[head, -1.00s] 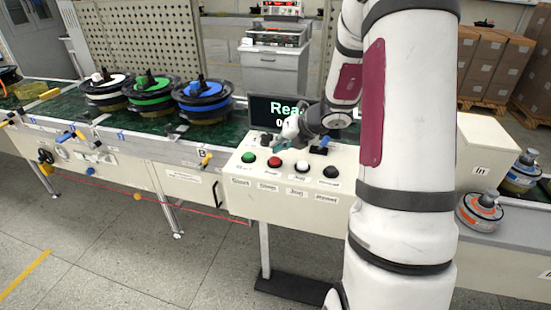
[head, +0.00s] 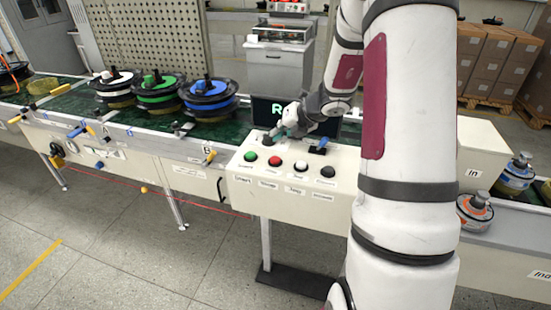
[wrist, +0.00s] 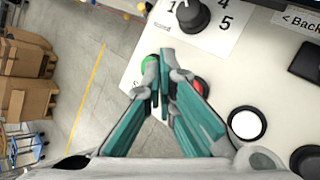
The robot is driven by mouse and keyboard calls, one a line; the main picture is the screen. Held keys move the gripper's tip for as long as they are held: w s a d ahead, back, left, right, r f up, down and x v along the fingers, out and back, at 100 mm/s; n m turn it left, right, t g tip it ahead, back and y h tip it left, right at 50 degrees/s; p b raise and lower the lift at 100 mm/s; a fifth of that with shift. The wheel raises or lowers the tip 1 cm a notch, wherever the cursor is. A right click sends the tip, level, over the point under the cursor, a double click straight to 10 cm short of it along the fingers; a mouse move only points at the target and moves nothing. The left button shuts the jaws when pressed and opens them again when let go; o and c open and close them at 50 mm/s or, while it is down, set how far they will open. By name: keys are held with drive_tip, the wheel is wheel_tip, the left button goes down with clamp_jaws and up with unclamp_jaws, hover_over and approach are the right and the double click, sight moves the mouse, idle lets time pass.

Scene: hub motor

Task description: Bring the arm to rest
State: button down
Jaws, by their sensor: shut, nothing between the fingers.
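My gripper (head: 274,133) is over the back part of the cream control panel (head: 240,190), in front of the small screen (head: 265,108). Its teal fingers are shut and empty. In the wrist view, the gripper (wrist: 161,75) shows with its fingertips together, overlapping the edge of the green button (wrist: 149,62) in the picture; I see no sure contact. The red button (wrist: 201,86) is partly hidden behind a finger. The white button (wrist: 245,123) and a black knob (wrist: 193,15) are clear of the fingers. My arm covers part of the screen.
Three spool-like hub motors, white (head: 114,82), green (head: 158,90) and blue (head: 208,98), stand on the green conveyor at left. Another motor with an orange band (head: 474,210) is at right. Cardboard boxes (head: 505,65) stand at the back right. The floor in front is open.

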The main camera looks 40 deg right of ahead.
idle(0.3)
drive_tip(key=s+a+r+n+g+y, duration=0.1)
drive_tip(key=s+a+r+n, duration=0.5)
drive_tip(key=a+n, duration=0.4)
drive_tip(key=s+a+r+n+g+y, duration=0.15)
drive_tip(key=s+a+r+n, duration=0.25)
drive_tip(key=a+r+n, duration=0.5)
drive_tip(key=s+a+r+n+h, duration=0.1)
drive_tip(key=s+n+h, duration=0.1)
drive_tip(key=s+n, duration=0.8)
drive_tip(key=s+a+r+n+g+h, duration=0.1)
drive_tip(key=s+a+n+h, duration=0.1)
drive_tip(key=s+n, duration=0.8)
drive_tip(key=shift+s+a+n+h, duration=0.25)
drive_tip(key=shift+n+h, duration=0.1)
drive_tip(key=shift+n, duration=1.25)
drive_tip(key=shift+r, duration=0.15)
